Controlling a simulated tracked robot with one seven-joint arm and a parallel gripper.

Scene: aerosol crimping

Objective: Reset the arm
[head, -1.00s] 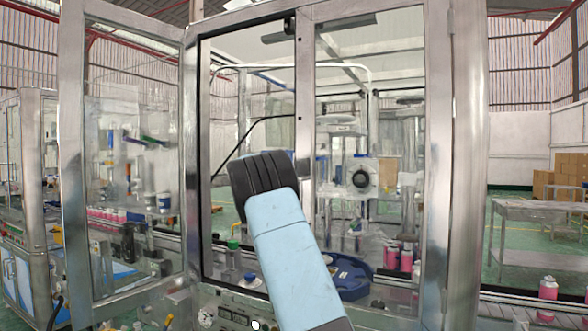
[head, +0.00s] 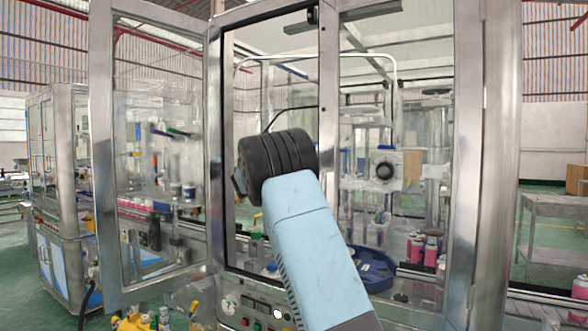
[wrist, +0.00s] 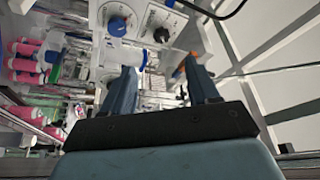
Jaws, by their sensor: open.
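My gripper shows in the wrist view (wrist: 160,85) with its two fingers spread apart and nothing between them. Beyond the fingers are parts of the crimping machine, with a dial panel (wrist: 150,18) and a white cylindrical part with a blue cap (wrist: 118,50). In the head view my pale blue arm with its black joint rises in front of the machine's open doorway. The gripper itself is hidden in the head view.
The glazed machine cabinet has a metal-framed door (head: 150,150) standing open at the left. Inside are a blue rotary part (head: 372,268) and pink cans (head: 423,250). Another machine (head: 58,200) stands far left. A metal table (head: 555,215) stands at the right.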

